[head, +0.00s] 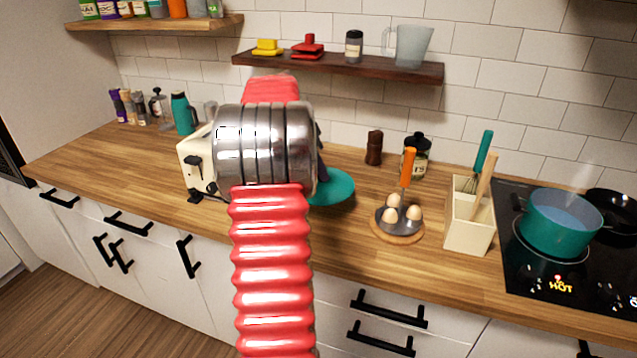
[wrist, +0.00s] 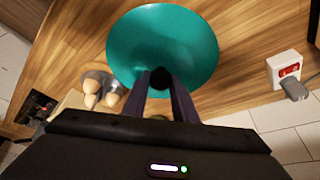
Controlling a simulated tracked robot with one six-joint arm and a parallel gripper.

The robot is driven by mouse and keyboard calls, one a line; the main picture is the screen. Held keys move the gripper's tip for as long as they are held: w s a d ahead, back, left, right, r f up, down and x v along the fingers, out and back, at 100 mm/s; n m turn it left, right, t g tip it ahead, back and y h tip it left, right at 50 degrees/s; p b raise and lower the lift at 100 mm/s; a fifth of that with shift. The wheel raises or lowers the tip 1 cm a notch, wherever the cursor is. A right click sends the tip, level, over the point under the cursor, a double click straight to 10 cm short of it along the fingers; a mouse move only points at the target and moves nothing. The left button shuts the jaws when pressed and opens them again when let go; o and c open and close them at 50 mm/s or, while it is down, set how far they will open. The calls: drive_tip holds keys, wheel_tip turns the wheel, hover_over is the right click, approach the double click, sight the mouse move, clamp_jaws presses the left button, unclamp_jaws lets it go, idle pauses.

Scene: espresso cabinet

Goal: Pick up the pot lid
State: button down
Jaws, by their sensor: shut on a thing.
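The pot lid is a round teal disc with a dark knob. In the wrist view the lid (wrist: 165,40) fills the top middle, over the wooden counter. My gripper (wrist: 160,80) is shut on the lid's dark knob, with one finger on each side. In the head view only the right part of the lid (head: 333,187) shows; my red and steel arm hides the rest and the gripper's fingertips. Whether the lid touches the counter is hard to tell. A teal pot (head: 560,222) without a lid stands on the black stove at the right.
Right of the lid, an egg holder (head: 400,232) with an orange handle and a cream utensil box (head: 468,225) stand on the counter. A cream toaster (head: 196,160) is partly behind my arm. A dark shelf (head: 340,66) hangs above. Bare counter lies in front of the lid.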

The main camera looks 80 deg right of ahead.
drive_tip(key=shift+r, duration=0.9)
